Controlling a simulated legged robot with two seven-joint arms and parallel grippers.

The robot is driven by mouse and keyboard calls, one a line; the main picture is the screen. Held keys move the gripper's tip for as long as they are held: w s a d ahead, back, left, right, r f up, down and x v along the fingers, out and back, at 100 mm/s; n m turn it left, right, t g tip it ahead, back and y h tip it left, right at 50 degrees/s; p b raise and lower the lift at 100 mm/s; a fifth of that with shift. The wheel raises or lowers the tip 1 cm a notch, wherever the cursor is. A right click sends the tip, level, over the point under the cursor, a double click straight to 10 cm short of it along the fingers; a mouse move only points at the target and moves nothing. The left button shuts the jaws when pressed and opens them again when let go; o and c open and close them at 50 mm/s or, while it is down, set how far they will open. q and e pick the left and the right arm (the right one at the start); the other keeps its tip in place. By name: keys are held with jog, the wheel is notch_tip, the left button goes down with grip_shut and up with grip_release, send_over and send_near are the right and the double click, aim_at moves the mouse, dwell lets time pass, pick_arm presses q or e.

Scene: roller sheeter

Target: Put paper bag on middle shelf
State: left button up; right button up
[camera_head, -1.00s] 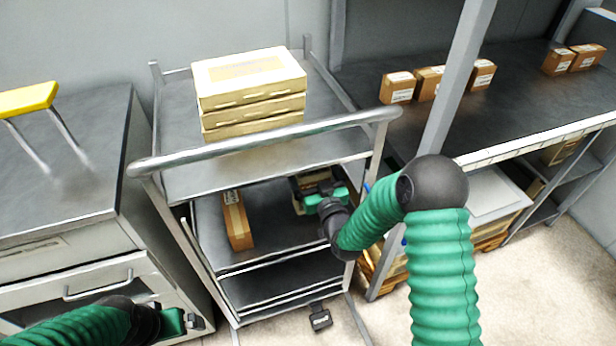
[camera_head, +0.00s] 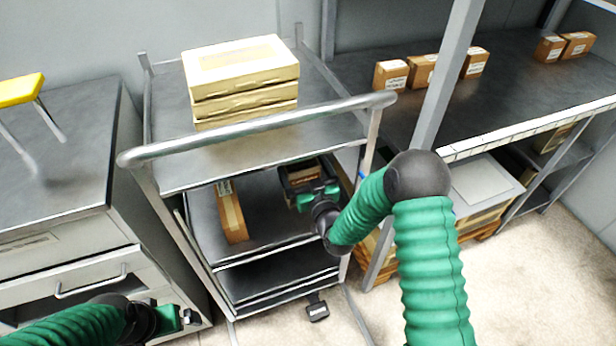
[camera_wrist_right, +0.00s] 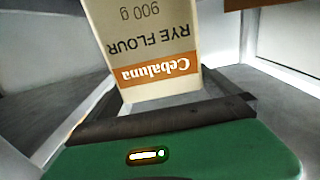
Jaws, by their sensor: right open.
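The paper bag (camera_wrist_right: 150,50) is pale with an orange "Cebaluna" band and rye flour lettering, upside down in the right wrist view. In the head view only a small brown patch (camera_head: 303,172) shows at my right gripper, probably the bag. My right gripper (camera_head: 306,180) is open, over the right part of the cart's middle shelf (camera_head: 265,213), under the top shelf. The bag is just in front of its dark fingers; I cannot tell if they touch. My left gripper (camera_head: 180,318) is low at the left, its jaws unclear.
A brown box (camera_head: 232,212) lies on the middle shelf, left of my right gripper. Stacked cream boxes (camera_head: 243,80) stand on the top shelf behind the cart handle (camera_head: 250,130). A rack post (camera_head: 445,85) and a table with small boxes (camera_head: 420,70) are at the right.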

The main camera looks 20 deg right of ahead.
jog(key=s+f+g, duration=0.2)
jog(key=s+g, duration=1.3)
jog(key=s, duration=1.5)
jog(key=shift+s+f+h+p, duration=0.25)
jog(key=shift+s+h+p, duration=0.05)
jog(key=shift+s+p, duration=0.05)
jog(key=shift+a, duration=0.15)
